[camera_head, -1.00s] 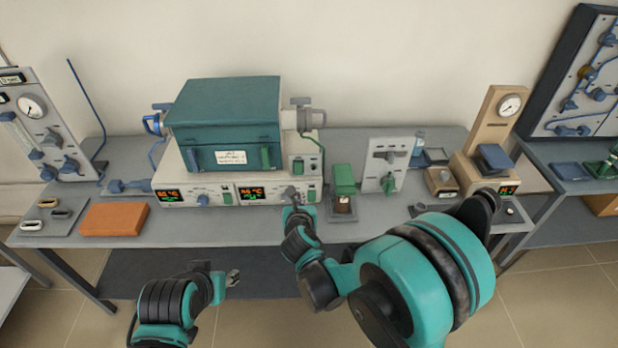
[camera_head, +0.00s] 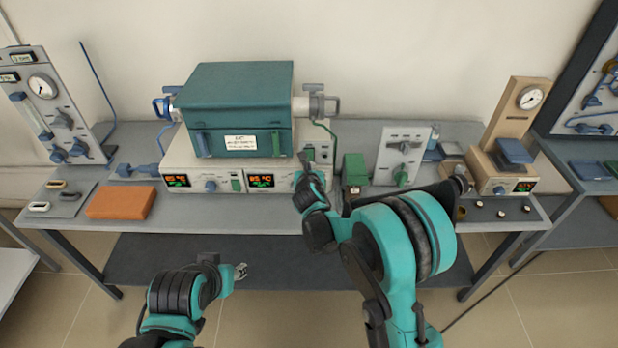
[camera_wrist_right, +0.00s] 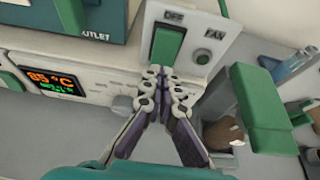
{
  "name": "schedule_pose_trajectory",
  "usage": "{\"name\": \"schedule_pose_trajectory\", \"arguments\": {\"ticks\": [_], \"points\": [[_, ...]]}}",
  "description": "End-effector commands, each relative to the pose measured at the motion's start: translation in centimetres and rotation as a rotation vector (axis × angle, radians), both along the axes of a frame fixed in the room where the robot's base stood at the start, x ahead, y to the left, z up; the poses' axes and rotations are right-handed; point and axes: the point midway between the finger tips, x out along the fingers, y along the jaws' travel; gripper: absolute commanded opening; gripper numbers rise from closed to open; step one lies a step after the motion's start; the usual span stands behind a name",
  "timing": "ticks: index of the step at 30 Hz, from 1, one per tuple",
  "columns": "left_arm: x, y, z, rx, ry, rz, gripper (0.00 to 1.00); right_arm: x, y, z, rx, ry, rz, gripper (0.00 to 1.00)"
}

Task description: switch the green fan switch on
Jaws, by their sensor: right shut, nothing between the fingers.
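The green fan switch (camera_wrist_right: 166,50) is a rocker on a pale panel (camera_wrist_right: 198,35) in the right wrist view. OFF is written above it and FAN to its right. My right gripper (camera_wrist_right: 160,72) is shut and empty. Its fingertips are at the switch's lower end; I cannot tell whether they touch it. In the head view my right gripper (camera_head: 303,157) reaches up in front of the furnace's right side and partly hides the switch area. My left gripper (camera_head: 240,271) hangs low in front of the bench, and its opening is too small to judge.
The teal furnace (camera_head: 240,90) sits on a control unit with lit displays (camera_head: 260,181). A green-topped device (camera_head: 354,170) and an upright panel with a green valve (camera_head: 401,150) stand to the right. An orange block (camera_head: 121,203) lies at the left.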

Motion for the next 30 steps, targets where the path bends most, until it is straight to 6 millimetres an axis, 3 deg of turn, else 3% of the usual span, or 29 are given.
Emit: {"name": "schedule_pose_trajectory", "arguments": {"ticks": [18, 30], "points": [[0.0, 0.0, -0.8, 0.0, 0.0, 0.0, 0.4, 1.7, 0.0, -0.8, -0.001, 0.0, 0.0, 0.0], [0.0, 0.0, -0.3, 0.0, 0.0, 0.0, 0.4, 1.6, 0.0, 0.1, -0.001, -0.001, 0.0, 0.0]]}}
